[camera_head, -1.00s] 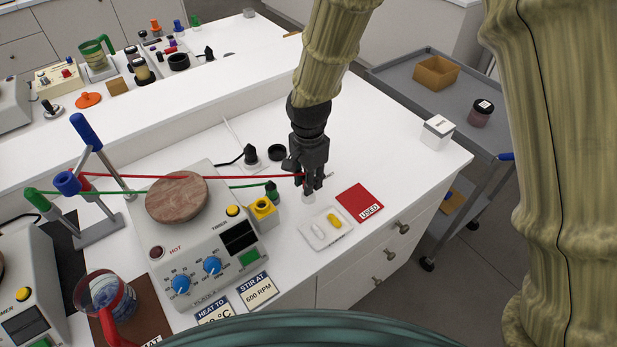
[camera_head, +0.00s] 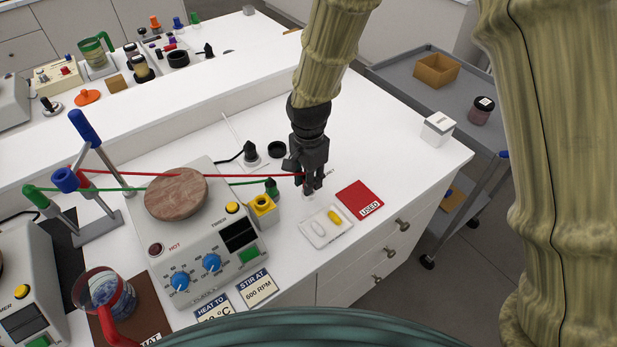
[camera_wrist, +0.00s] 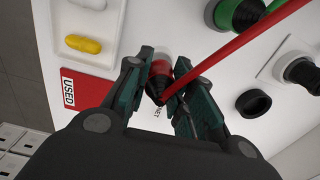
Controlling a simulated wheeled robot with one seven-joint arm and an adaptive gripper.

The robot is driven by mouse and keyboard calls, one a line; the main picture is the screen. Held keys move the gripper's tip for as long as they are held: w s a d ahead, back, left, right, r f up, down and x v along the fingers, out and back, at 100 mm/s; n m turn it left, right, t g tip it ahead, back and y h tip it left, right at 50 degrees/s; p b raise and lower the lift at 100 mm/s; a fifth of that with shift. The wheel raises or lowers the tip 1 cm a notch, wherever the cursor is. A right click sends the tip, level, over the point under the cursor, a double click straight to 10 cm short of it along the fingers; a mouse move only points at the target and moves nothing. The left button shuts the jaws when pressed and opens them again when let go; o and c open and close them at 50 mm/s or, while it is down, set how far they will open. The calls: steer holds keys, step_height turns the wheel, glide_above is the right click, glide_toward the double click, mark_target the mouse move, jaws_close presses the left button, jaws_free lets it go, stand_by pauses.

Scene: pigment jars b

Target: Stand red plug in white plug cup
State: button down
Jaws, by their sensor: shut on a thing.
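My gripper (camera_wrist: 163,62) is shut on the red plug (camera_wrist: 181,67), which has a black end and a red cable trailing off. The pale white plug cup (camera_wrist: 163,53) shows just beyond the fingertips in the wrist view, close against the plug. I cannot tell whether the plug is inside it. In the head view my gripper (camera_head: 312,188) points down near the bench surface. It hides the plug and most of the cup there.
A white tray (camera_head: 312,240) with a white and a yellow capsule and a red USED card (camera_head: 361,199) lie close by. The red cable (camera_head: 230,175) crosses above the hotplate.

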steer(key=shift+f+b, duration=0.3)
steer(key=shift+f, duration=0.45)
steer(key=c, duration=1.1)
jaws_free()
steer(key=shift+c, duration=0.2)
steer(key=shift+r, duration=0.1)
step_height(320, 180, up, 12)
steer(key=shift+f, duration=0.1)
